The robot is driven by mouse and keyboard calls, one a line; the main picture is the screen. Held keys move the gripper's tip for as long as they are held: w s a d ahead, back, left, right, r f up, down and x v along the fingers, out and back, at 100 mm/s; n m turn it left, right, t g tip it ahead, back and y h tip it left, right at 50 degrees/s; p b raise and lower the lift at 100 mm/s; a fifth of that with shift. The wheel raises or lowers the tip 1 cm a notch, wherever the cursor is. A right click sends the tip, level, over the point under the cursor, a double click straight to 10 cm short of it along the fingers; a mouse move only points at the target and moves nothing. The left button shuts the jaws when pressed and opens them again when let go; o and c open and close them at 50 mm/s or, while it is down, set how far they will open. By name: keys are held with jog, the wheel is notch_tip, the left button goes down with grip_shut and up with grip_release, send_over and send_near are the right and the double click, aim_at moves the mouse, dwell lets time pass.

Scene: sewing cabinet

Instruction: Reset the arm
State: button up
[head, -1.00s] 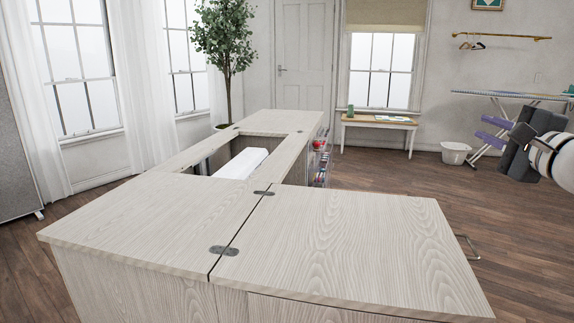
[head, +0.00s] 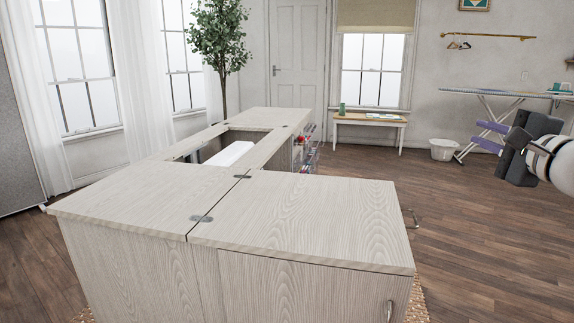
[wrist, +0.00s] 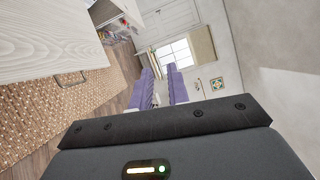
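The pale wood sewing cabinet (head: 120,212) fills the middle of the head view. A hinged panel, apparently the leaf (head: 310,215), lies flat on its right side, looking level with the main top. Two dark hinges (head: 201,218) join them along a narrow seam. My gripper (head: 485,136) is at the right of the head view, beyond the panel's right side and clear of it. Its two purple fingers stand apart with nothing between them. They also show in the wrist view (wrist: 161,88), with pale wood of the cabinet (wrist: 40,42) at upper left.
A metal handle (head: 410,218) juts from the cabinet's right side; another handle (head: 389,311) is on the front. A woven rug (wrist: 60,110) lies below. An ironing board (head: 500,93), basket (head: 444,149) and small bench (head: 369,120) stand behind. Wood floor at right is open.

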jog(key=s+a+f+n+g+y, duration=0.1)
jog(key=s+a+f+n+g, duration=0.25)
jog(key=a+f, duration=0.45)
jog(key=s+a+f+n+g+y, duration=0.15)
jog(key=a+f+n+g, duration=0.25)
jog(key=a+f, duration=0.45)
jog(key=s+a+f+n+g+h, duration=0.2)
jog(key=s+f+n+h, duration=0.1)
jog(key=s+f+n, duration=0.2)
jog(key=s+a+f+n+g+h, duration=0.2)
jog(key=s+f+n, duration=0.3)
jog(key=s+f, duration=0.4)
jog(key=shift+s+a+g+h, duration=0.15)
jog(key=shift+s+g+h, duration=0.25)
jog(key=shift+s, duration=0.55)
dwell(0.8)
